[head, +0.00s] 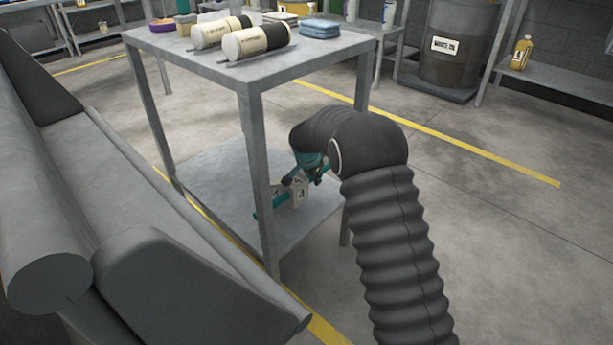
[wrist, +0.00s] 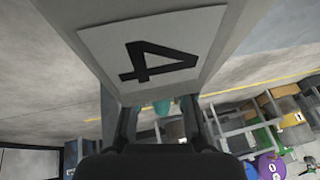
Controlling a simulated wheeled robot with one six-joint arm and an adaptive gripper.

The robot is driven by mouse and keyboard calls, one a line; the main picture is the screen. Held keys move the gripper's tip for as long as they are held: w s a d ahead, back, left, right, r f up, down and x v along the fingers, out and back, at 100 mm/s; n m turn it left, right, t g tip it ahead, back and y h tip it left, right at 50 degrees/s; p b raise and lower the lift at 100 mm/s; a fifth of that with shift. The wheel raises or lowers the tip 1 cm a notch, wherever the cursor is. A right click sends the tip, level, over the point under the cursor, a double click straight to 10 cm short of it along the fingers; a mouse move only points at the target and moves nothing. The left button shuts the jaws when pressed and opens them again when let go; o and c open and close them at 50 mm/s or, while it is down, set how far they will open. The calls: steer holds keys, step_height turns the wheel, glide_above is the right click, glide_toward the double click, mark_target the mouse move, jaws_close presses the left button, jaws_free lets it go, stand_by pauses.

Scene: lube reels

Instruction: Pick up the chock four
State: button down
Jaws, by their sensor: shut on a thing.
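Chock four is a pale grey block with a white plate bearing a black 4. In the head view the chock (head: 300,191) is at the lower shelf (head: 215,165) of the grey metal table, under its top. My gripper (head: 303,179) reaches in from the right and is shut on the chock. In the wrist view the chock (wrist: 215,55) fills the upper middle, its 4 turned sideways, with the dark fingers of my gripper (wrist: 158,112) at its two sides. I cannot tell whether the chock touches the shelf.
The table top (head: 185,50) above carries two cream-and-black cylinders (head: 256,40) and folded blue cloths (head: 319,28). A table leg (head: 258,180) stands just left of the chock. A teal piece (head: 270,207) shows beside it. Open floor (head: 510,240) lies to the right.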

steer(key=s+d, duration=0.9)
steer(key=d, duration=0.3)
steer(key=shift+s+r, duration=0.1)
